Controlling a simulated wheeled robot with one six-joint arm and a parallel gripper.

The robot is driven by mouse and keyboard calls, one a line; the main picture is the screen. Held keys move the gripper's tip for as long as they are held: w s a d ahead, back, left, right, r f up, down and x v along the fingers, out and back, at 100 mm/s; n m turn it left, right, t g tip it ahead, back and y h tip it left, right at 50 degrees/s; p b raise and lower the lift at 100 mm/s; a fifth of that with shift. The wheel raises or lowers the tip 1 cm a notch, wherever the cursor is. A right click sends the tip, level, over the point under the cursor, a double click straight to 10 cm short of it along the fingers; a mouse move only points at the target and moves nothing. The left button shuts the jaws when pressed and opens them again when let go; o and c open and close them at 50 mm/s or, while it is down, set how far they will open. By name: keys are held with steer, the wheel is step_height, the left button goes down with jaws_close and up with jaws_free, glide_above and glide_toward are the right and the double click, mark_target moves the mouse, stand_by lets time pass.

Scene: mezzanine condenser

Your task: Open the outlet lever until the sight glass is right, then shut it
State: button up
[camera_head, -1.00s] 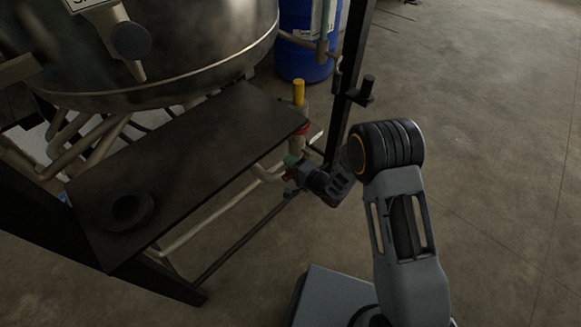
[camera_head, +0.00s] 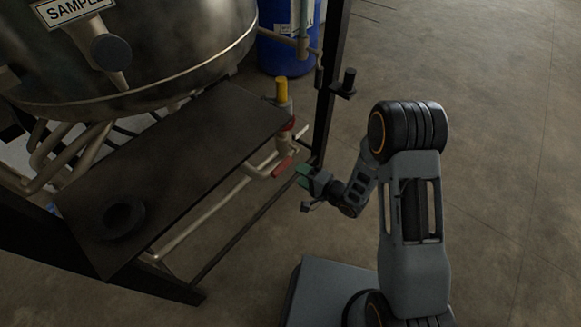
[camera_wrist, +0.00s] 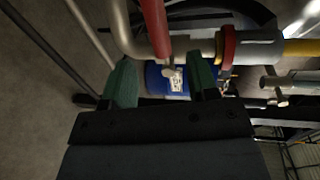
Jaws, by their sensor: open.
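The outlet lever (camera_head: 283,167), a red handle, sits on the pale pipe below the dark shelf's right end in the head view. It slants down to the left there. In the wrist view the red lever (camera_wrist: 155,28) comes down from the top edge, just beyond the fingertips. My gripper (camera_head: 303,178) is just right of the lever, apart from it. Its green fingers are spread in the wrist view (camera_wrist: 163,72) with nothing held between them. I cannot clearly pick out the sight glass or its level.
A dark shelf (camera_head: 170,175) with a black ring (camera_head: 123,217) lies left of my gripper. A yellow-capped valve (camera_head: 282,90) stands above the pipe. A dark upright post (camera_head: 328,90) and a blue drum (camera_head: 283,55) are behind. Open floor (camera_head: 500,150) lies to the right.

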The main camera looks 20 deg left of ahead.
steer(key=shift+v, duration=1.65)
